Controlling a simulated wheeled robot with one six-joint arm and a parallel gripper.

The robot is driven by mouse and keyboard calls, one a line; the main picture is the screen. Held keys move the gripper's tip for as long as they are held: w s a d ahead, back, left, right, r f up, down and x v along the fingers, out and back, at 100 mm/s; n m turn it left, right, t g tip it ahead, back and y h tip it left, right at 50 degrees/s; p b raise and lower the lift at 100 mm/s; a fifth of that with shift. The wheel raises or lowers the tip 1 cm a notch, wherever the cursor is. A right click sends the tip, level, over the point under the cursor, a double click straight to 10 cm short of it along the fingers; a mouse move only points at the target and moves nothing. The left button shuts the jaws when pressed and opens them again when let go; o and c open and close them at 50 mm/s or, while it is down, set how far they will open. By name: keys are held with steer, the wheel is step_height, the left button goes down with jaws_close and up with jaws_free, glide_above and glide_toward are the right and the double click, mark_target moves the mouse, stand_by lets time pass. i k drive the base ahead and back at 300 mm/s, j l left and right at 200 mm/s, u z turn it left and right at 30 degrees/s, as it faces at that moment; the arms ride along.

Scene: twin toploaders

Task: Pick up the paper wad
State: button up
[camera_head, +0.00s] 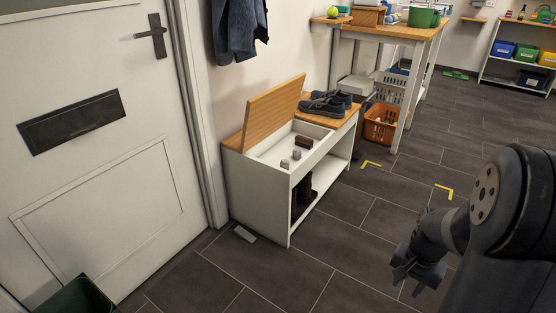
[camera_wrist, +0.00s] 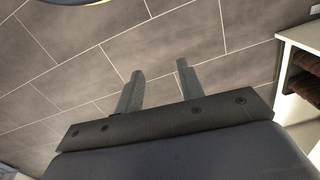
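I cannot pick out a paper wad for certain. Two small greyish lumps, one nearer (camera_head: 284,164) and one farther (camera_head: 296,154), lie in the open compartment of the white bench (camera_head: 262,183); they are too small to tell what they are. A pale, flat-looking oblong piece (camera_head: 245,233) lies on the floor in front of the bench's left end. My gripper (camera_head: 412,272) is over the floor at the lower right, well apart from all of these. In the wrist view my gripper (camera_wrist: 160,70) has its two fingers apart with only floor tiles between them.
The bench's wooden lid (camera_head: 274,108) stands raised; dark shoes (camera_head: 326,104) sit on its right part. A dark brown block (camera_head: 303,141) lies inside. An orange basket (camera_head: 381,124) is under the table behind. A dark bin (camera_head: 78,297) stands lower left. Floor between bench and gripper is clear.

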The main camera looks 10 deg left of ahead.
mark_target(284, 163)
steer(key=i+j, duration=0.35)
steer(key=i, duration=0.15)
steer(key=i+j+u, duration=0.1)
steer(key=i+j, duration=0.3)
steer(key=i, duration=0.15)
steer(key=i+j, duration=0.3)
steer(key=i, duration=0.2)
steer(key=i+j+u, duration=0.1)
steer(key=i+j, duration=0.25)
steer(key=i, duration=0.2)
